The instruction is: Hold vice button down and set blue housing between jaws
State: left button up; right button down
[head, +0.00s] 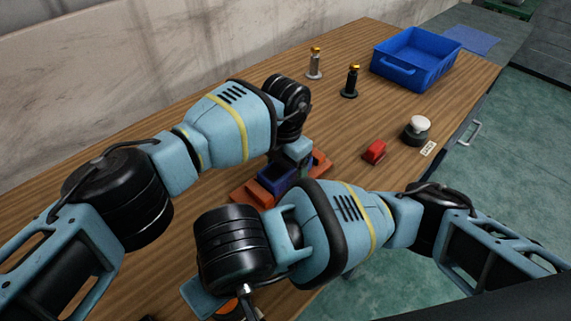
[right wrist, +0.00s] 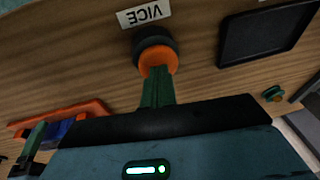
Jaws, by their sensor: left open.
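The orange vice (head: 250,192) stands mid-table, partly hidden by my arms. The blue housing (head: 271,175) shows between its orange parts; whether it rests fully down cannot be told. My left gripper (head: 290,163) is open right at the housing, its fingertips mostly hidden. In the right wrist view the vice (right wrist: 85,106) and a bit of the housing (right wrist: 57,130) show at lower left. The round orange vice button (right wrist: 157,58) on its black base lies beside the VICE label (right wrist: 144,13). My right gripper (right wrist: 157,88) looks shut, its fingertips at the button and seemingly touching it.
A grey post (head: 315,65) and a black post (head: 350,82) stand beyond the vice, near a blue bin (head: 403,73). A red block (head: 374,150) and a white-topped button (head: 418,127) are at the right. A black tray (right wrist: 265,35) shows in the wrist view.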

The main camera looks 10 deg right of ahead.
pick_arm(q)
notch_tip(320, 180, up, 12)
pick_arm(e)
jog(key=shift+f, duration=0.1)
dwell(0.5)
pick_arm(q)
notch_tip(320, 180, up, 8)
jog(key=t+p, duration=0.1)
jog(key=p, duration=0.1)
jog(key=shift+p, duration=0.4)
pick_arm(e)
jog(key=a+v, duration=0.1)
jog(key=v, duration=0.6)
jog(key=shift+w+a+r, duration=0.2)
jog(key=shift+w+a, duration=0.1)
pick_arm(q)
jog(key=shift+f, duration=0.15)
jog(key=shift+f, duration=0.25)
pick_arm(e)
jog(key=v, duration=0.7)
jog(key=shift+d+r, duration=0.2)
jog(key=shift+r, duration=0.2)
pick_arm(q)
jog(key=shift+s+f, duration=0.1)
pick_arm(e)
jog(key=shift+s, duration=0.1)
